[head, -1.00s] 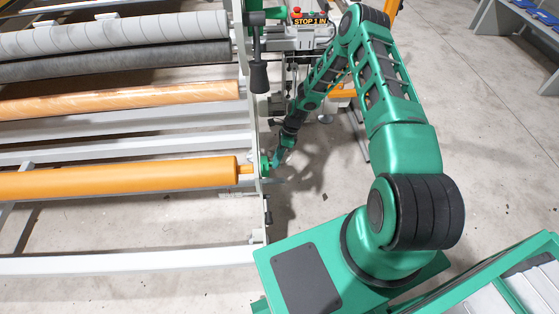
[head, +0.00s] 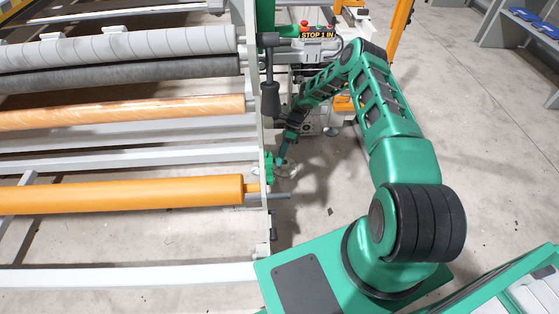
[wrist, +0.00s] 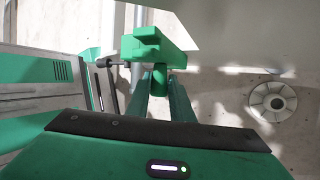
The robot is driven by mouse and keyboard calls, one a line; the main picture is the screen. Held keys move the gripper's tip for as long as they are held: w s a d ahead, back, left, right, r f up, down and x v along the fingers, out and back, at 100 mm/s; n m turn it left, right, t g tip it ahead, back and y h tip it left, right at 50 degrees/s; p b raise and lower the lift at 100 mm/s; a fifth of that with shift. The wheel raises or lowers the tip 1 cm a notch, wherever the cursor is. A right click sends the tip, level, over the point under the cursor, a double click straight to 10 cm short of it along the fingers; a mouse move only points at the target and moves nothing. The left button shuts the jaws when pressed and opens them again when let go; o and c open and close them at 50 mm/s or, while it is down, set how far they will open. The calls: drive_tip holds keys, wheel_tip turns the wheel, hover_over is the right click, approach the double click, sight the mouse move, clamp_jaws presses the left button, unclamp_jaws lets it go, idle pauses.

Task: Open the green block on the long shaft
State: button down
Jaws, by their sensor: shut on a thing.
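The green block (head: 269,168) sits at the right end of the orange roller (head: 130,194), by the grey side frame. In the wrist view the block (wrist: 152,46) lies just beyond my fingertips, with a short green stub (wrist: 159,78) pointing back towards me. My gripper (wrist: 161,88) has one finger on each side of this stub and is shut on it. In the head view my gripper (head: 281,161) is small and close to the block's right side. The inner side of the block, where it meets the shaft, is hidden.
A black-handled lever (head: 270,98) hangs on the side frame above. Grey rollers (head: 120,43) and a wood-coloured roller (head: 120,112) lie behind. A control box with a red button (head: 317,40) stands beyond my arm.

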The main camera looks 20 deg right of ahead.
drive_tip(key=shift+w+d+f, duration=0.15)
drive_tip(key=shift+w+d, duration=0.05)
drive_tip(key=shift+d, duration=0.05)
drive_tip(key=shift+w+d+f, duration=0.15)
drive_tip(key=shift+w+f, duration=0.05)
drive_tip(key=shift+w, duration=0.4)
drive_tip(key=shift+d, duration=0.1)
drive_tip(key=c, duration=1.6)
unclamp_jaws()
drive_tip(key=shift+w, duration=0.1)
drive_tip(key=v, duration=1)
drive_tip(key=shift+w+d+r, duration=0.1)
drive_tip(key=shift+w+r, duration=0.1)
drive_tip(key=shift+w, duration=0.05)
